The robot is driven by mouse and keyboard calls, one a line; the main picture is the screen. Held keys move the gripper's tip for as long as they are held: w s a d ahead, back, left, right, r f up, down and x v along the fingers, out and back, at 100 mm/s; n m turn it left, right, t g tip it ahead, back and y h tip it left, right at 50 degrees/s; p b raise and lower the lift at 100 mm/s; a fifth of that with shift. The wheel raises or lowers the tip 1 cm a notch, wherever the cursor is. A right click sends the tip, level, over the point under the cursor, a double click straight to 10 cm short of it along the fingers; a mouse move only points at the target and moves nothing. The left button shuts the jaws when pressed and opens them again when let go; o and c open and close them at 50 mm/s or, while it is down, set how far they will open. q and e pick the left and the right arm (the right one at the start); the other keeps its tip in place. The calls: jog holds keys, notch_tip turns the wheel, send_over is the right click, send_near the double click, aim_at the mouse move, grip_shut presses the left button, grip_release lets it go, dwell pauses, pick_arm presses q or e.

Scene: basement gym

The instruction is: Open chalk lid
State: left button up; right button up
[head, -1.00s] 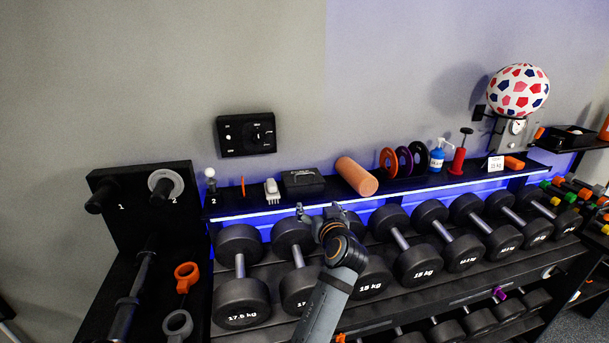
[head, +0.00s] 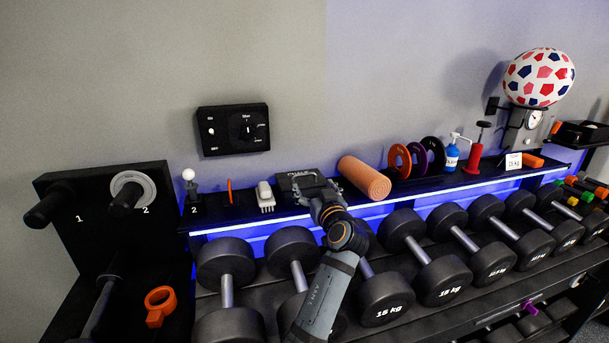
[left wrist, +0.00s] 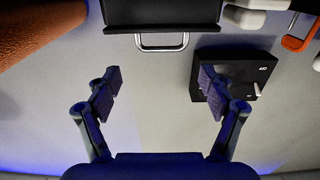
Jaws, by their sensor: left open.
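The dark chalk box (head: 294,178) sits on the shelf ledge between a grey-white brush and an orange foam roller. Its lid looks shut, with pale lettering on top. In the left wrist view the black box (left wrist: 162,12) is at the top edge, with a pale metal loop handle (left wrist: 162,47) sticking out from it. My left gripper (head: 317,192) is at the box's front right and hides part of it. In the left wrist view my left gripper (left wrist: 159,82) is open and empty, its fingers to either side of the handle's line but apart from it. My right gripper is out of view.
The foam roller (head: 364,178) lies close to the right of the box, and the brush (head: 265,197) stands close to the left. A black control panel (head: 233,129) is on the wall above. Dumbbells (head: 383,298) fill the rack below. The wall above the box is clear.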

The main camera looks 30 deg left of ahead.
aim_at(305, 175)
pick_arm(q)
jog(key=p+x, duration=0.2)
jog(key=x, duration=0.5)
jog(key=shift+w+a+f, duration=0.1)
jog(key=shift+w+a, duration=0.05)
jog(key=shift+a, duration=0.15)
jog(key=shift+w+a, duration=0.3)
jog(key=shift+a, duration=0.15)
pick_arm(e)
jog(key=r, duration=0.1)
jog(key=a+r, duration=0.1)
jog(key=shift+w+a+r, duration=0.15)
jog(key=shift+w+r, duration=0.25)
